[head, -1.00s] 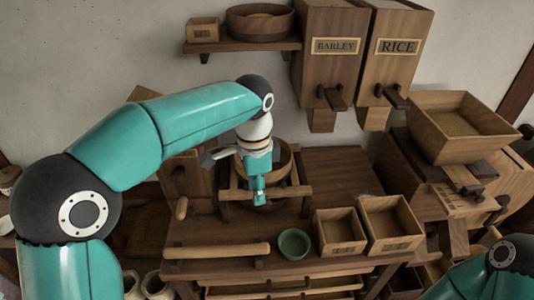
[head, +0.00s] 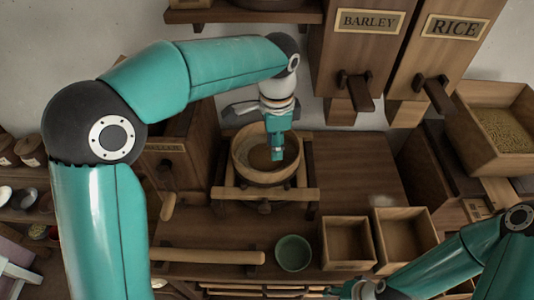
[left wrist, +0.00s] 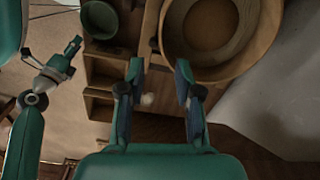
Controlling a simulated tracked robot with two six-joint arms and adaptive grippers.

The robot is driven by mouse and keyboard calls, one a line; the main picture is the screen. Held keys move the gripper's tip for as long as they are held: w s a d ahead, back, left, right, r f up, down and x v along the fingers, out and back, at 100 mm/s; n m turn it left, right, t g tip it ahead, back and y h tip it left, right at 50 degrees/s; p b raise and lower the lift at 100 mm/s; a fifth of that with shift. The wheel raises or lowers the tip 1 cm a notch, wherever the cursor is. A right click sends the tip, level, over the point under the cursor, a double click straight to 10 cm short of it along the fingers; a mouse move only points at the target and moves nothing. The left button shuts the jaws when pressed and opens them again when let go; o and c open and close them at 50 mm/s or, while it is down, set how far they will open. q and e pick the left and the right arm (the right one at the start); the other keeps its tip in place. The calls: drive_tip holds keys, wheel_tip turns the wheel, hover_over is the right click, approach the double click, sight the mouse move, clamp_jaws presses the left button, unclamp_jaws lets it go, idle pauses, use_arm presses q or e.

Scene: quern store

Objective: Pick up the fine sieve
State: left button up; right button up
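A round wooden hoop (head: 240,163), which looks like the fine sieve, rests on a wooden frame (head: 300,194) on the bench. In the left wrist view its rim (left wrist: 262,42) is at the upper right. My left gripper (head: 277,154) points down in front of the hoop's right part in the head view. In the left wrist view its two fingers (left wrist: 159,78) are apart with nothing between them, beside the hoop. My right gripper (head: 352,291) is low at the bottom edge of the head view and small at the left of the left wrist view; its finger opening is unclear.
A green bowl (head: 293,253) and two open wooden boxes, one (head: 347,244) beside the other (head: 404,237), stand at the bench front. A wooden roller (head: 208,257) lies at left. Barley (head: 365,50) and rice (head: 445,62) bins hang above. The bench right of the frame is clear.

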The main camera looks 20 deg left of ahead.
use_arm(q)
wheel_tip(320, 180, down, 7)
drive_tip(key=shift+f, duration=0.1)
drive_tip(key=p, duration=0.2)
hover_over(272, 184)
wheel_tip(272, 184, down, 4)
drive_tip(key=shift+w+f, duration=0.15)
drive_tip(key=shift+f, duration=0.6)
clamp_jaws()
